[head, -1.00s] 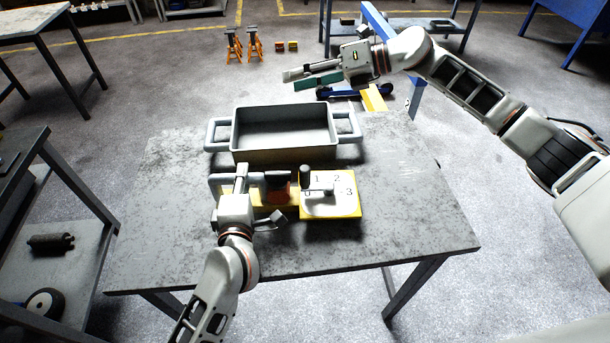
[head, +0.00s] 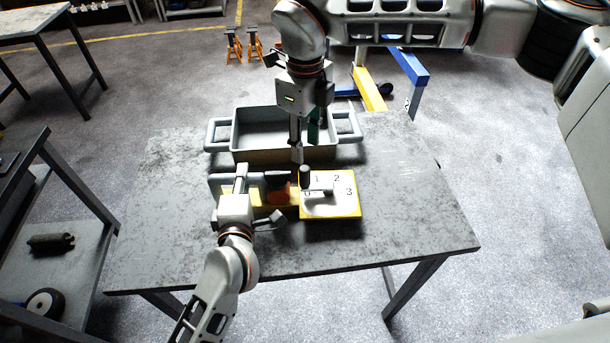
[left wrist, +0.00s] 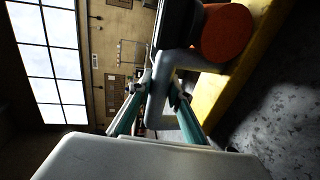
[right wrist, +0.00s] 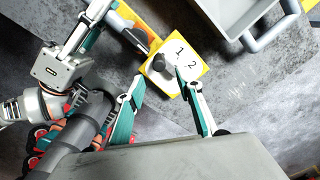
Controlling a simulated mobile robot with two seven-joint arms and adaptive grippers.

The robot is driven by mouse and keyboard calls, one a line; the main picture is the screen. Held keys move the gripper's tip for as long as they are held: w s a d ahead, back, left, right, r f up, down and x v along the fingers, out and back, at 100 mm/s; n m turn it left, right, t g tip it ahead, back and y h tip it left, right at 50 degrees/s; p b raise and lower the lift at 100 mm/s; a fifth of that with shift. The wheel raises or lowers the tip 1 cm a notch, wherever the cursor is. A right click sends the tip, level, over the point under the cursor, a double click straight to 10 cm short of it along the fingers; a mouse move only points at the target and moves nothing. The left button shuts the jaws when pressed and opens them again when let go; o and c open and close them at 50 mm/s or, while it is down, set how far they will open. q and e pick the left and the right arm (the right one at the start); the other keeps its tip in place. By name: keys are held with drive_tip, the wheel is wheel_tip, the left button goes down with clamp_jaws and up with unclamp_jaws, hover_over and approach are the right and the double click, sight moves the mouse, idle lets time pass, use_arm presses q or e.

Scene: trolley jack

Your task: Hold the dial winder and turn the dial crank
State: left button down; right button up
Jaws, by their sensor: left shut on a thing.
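The dial winder (head: 345,211) lies on the table, a yellow block with a white numbered face. Its dial crank (head: 318,191) has a dark upright knob (head: 304,176) at the left end, near the 0. My left gripper (head: 254,197) is shut on the winder's grey handle; the left wrist view shows the handle (left wrist: 158,112) between the fingers. My right gripper (head: 304,150) points down, just behind and above the knob. In the right wrist view its fingers are apart and empty, with the knob (right wrist: 158,63) beyond them. Whether a finger touches the knob cannot be told.
A grey tray with handles (head: 245,140) stands behind the winder, close under my right gripper. The table (head: 420,215) is clear at right and front. A shelf trolley (head: 75,265) stands at left. Orange jack stands (head: 234,45) and a blue-and-yellow frame (head: 400,65) are on the floor behind.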

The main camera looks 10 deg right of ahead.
sight(305, 177)
wheel_tip(305, 177, down, 11)
drive_tip(key=shift+f, duration=0.1)
idle(0.3)
clamp_jaws()
